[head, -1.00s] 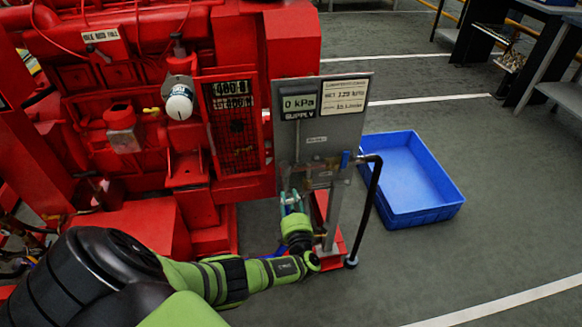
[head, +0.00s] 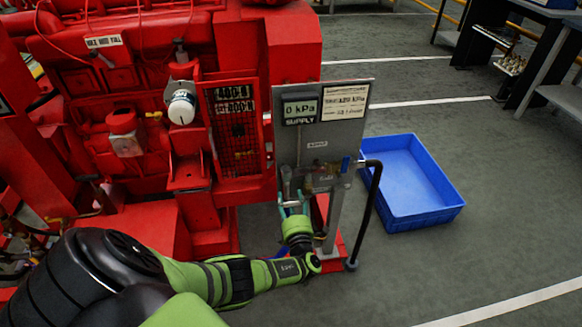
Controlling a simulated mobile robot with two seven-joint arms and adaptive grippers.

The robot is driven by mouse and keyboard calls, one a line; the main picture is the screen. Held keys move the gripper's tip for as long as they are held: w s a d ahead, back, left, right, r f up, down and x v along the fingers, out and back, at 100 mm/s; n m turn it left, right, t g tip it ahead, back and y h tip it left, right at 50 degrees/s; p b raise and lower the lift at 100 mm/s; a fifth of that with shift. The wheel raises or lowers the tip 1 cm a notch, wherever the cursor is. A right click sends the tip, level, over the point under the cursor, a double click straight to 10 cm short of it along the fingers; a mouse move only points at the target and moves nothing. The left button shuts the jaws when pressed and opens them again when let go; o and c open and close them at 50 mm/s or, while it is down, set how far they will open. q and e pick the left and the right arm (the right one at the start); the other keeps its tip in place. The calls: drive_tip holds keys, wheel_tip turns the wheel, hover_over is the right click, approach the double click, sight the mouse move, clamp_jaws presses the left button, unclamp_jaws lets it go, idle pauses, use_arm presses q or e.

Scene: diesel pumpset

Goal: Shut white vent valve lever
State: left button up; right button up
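A grey upright panel (head: 333,125) stands beside the red engine and carries a 0 kPa SUPPLY display (head: 300,110) and small pipe fittings along its lower part. I cannot make out the white vent valve lever among the small fittings. My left gripper (head: 294,208) is just below the fittings at the panel's lower left, pointing up at them. Its teal fingers look spread apart, with nothing clearly held. Whether they touch a fitting cannot be told. My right gripper is not in view.
The red engine (head: 130,120) with its mesh guard (head: 237,140) fills the left side. A black hose (head: 368,215) drops from the panel's right side to the floor. An empty blue crate (head: 411,180) stands right of it. Open grey floor lies at the lower right.

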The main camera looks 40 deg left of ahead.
use_arm(q)
drive_tip(key=shift+f, duration=0.1)
drive_tip(key=shift+s+d, duration=0.4)
drive_tip(key=v, duration=1.1)
drive_tip(key=s+f+n+g+h+p, duration=0.3)
drive_tip(key=s+f+n+g+h, duration=0.55)
drive_tip(key=s+f+n, duration=1.15)
drive_tip(key=s+d+f+n+g+h, duration=0.1)
drive_tip(key=s+d+f+n+h, duration=0.1)
drive_tip(key=s+n, duration=0.6)
drive_tip(key=s+d+f+n+g+h+p, duration=0.1)
drive_tip(key=s+d+f+n+h, duration=0.2)
drive_tip(key=s+d+n, duration=0.3)
drive_tip(key=s+f+n, duration=0.1)
drive_tip(key=s+n, duration=0.1)
drive_tip(key=n, duration=0.3)
drive_tip(key=shift+s+f+n, duration=0.2)
drive_tip(key=shift+f+n, duration=0.2)
